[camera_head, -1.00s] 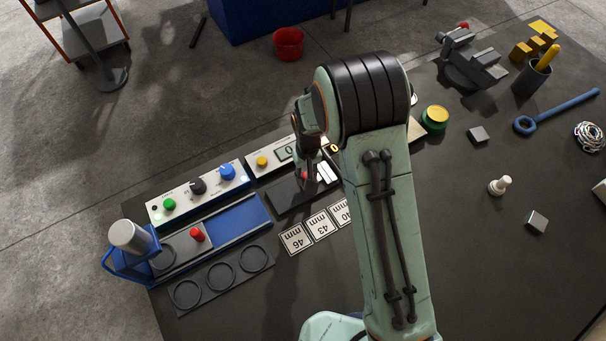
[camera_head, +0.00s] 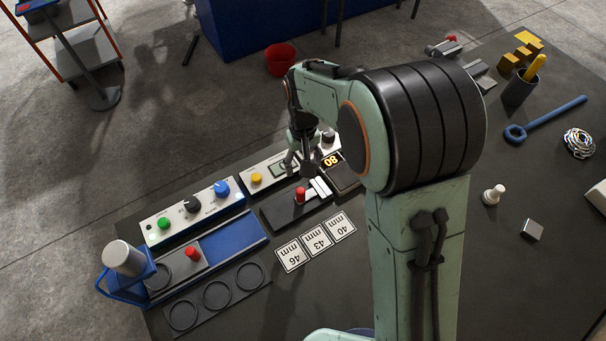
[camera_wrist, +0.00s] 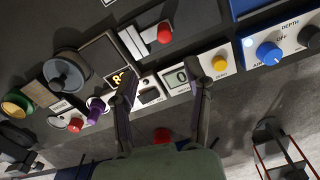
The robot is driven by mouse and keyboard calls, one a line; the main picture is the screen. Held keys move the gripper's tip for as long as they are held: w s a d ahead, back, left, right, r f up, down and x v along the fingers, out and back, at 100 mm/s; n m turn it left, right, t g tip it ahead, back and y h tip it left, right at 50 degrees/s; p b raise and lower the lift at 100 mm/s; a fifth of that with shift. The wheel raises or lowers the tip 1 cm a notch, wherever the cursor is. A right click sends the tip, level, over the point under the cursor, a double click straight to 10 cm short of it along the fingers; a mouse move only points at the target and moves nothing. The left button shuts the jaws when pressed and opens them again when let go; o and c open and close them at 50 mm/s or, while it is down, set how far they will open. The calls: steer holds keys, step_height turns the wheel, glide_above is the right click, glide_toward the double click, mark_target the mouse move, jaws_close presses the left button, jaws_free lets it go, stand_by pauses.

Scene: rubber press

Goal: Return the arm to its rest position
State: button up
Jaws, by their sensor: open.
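My gripper (camera_head: 303,160) is open and empty, raised above the row of control boxes in the head view. In the wrist view its two fingers (camera_wrist: 163,88) stand apart over the box with the small display, with nothing between them. My arm reaches over the bench from the lower right and bends back down to the gripper. Below the gripper is a dark gauge block with a red knob (camera_head: 300,194), which also shows in the wrist view (camera_wrist: 164,32).
Label cards (camera_head: 317,239) lie in front of the gauge. At the left stand the blue press fixture (camera_head: 230,225) and a metal cylinder (camera_head: 124,258). A yellow button (camera_head: 257,179) is on the control box. A red bucket (camera_head: 281,60) stands on the floor. The bench's right side has loose parts.

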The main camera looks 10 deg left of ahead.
steer(key=shift+r, duration=0.55)
steer(key=w+d+r+m+t, duration=0.2)
steer(key=w+d+r, duration=0.1)
steer(key=d+r, duration=0.35)
steer(key=s+d+r+m+t, duration=0.1)
steer(key=s+d+r+m, duration=0.1)
steer(key=s+d+r, duration=0.45)
steer(key=s+d+f+g, duration=0.1)
steer(key=s+d+f, duration=0.1)
steer(key=s, duration=0.6)
steer(key=s+d+f+m+g, duration=0.1)
steer(key=s+d+f+g, duration=0.1)
steer(key=s, duration=0.7)
steer(key=shift+s+y, duration=0.2)
steer(key=shift+y, duration=0.2)
